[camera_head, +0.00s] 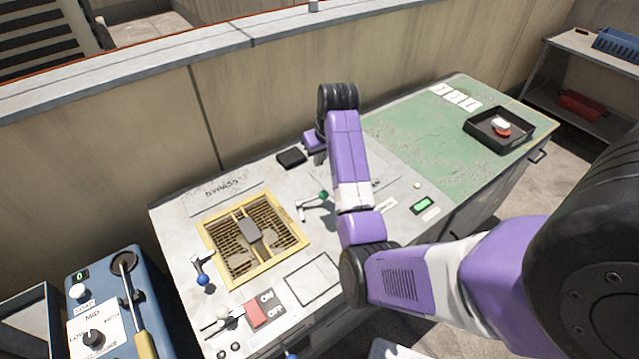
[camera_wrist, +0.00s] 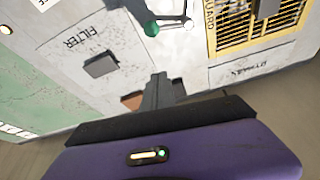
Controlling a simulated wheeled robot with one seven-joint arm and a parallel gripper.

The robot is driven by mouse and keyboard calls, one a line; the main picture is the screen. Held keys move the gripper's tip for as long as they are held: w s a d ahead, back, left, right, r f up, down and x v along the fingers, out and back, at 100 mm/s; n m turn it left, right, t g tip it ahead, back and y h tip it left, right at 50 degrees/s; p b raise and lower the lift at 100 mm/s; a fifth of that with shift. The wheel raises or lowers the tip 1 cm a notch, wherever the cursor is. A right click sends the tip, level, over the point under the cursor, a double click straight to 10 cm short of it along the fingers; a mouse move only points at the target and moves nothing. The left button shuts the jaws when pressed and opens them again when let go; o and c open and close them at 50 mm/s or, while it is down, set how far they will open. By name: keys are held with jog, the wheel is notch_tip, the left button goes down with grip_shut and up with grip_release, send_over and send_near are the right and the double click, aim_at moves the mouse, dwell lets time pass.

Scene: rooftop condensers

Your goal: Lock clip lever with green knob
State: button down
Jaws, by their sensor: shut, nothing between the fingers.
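The clip lever with the green knob (camera_head: 323,195) is on the grey panel top, just right of the yellow-framed grille. In the wrist view the green knob (camera_wrist: 151,29) is at the top centre, with its pale lever arm (camera_wrist: 172,22) reaching right toward a white pivot. My gripper (camera_head: 319,158) is above the panel, behind the knob in the head view and partly hidden by my arm. In the wrist view my gripper's fingers (camera_wrist: 159,82) are together and empty. They are apart from the knob, which shows beyond their tips.
A black block (camera_head: 291,158) sits left of my gripper. The yellow-framed grille (camera_head: 291,253), a blue-knobbed lever (camera_head: 202,280) and a red ON/OFF switch (camera_head: 258,313) are on the left panel. A black tray (camera_head: 477,124) stands on the green top at right. A wall runs behind.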

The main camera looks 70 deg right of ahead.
jog(key=shift+f, duration=0.1)
jog(key=x, duration=0.9)
jog(key=shift+w+d+f, duration=0.1)
jog(key=shift+f, duration=0.2)
jog(key=shift+s+a+f+p, duration=0.1)
jog(key=shift+s+a+p, duration=0.5)
jog(key=shift+s+p, duration=0.05)
jog(key=shift+s+a+f+p, duration=0.3)
jog(key=shift+s+a+p, duration=0.05)
jog(key=shift+s+a, duration=0.4)
